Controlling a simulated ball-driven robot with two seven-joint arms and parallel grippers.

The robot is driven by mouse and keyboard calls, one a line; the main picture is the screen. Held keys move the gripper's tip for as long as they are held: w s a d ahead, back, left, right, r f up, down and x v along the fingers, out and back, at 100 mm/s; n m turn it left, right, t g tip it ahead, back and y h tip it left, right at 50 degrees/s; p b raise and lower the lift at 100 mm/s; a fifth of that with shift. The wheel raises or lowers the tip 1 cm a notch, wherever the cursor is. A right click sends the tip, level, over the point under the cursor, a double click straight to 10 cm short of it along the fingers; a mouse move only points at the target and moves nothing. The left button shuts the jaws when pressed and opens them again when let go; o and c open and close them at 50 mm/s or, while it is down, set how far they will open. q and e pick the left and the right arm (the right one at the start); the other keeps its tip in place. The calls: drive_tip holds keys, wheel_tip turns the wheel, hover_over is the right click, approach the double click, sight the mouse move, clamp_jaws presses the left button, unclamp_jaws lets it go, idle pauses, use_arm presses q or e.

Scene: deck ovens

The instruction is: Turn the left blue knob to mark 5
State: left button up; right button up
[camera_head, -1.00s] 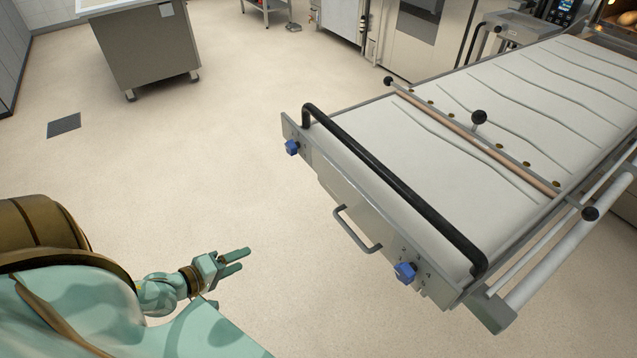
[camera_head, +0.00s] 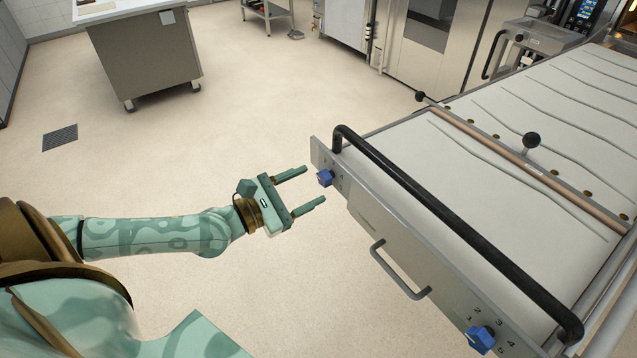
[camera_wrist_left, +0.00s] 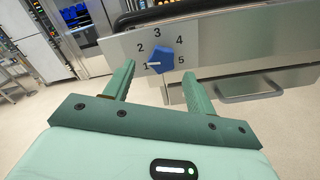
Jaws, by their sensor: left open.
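The left blue knob (camera_head: 325,178) is on the front panel of the loader, near its left end. In the left wrist view the same knob (camera_wrist_left: 161,60) has marks 1 to 5 around it, and its white pointer line points left at mark 1. My left gripper (camera_head: 314,184) is open and empty, reaching toward the knob with its fingers a little short of it. In the left wrist view the knob appears between the two fingertips. My right gripper is not in view.
A second blue knob (camera_head: 480,338) is at the panel's right end. A black bar handle (camera_head: 450,222) runs along the loader's front top edge, and a grey handle (camera_head: 398,270) sticks out below. A steel cabinet (camera_head: 147,60) stands at the back left. The floor between is clear.

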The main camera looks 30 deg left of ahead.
sight(320, 181)
use_arm(q)
drive_tip(key=x, duration=0.3)
drive_tip(key=shift+w+d+r, duration=0.1)
drive_tip(key=shift+w+d, duration=0.1)
drive_tip(key=shift+c, duration=0.4)
drive_tip(key=c, duration=0.9)
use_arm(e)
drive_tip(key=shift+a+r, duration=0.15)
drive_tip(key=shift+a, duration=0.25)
use_arm(q)
drive_tip(key=shift+m, duration=0.3)
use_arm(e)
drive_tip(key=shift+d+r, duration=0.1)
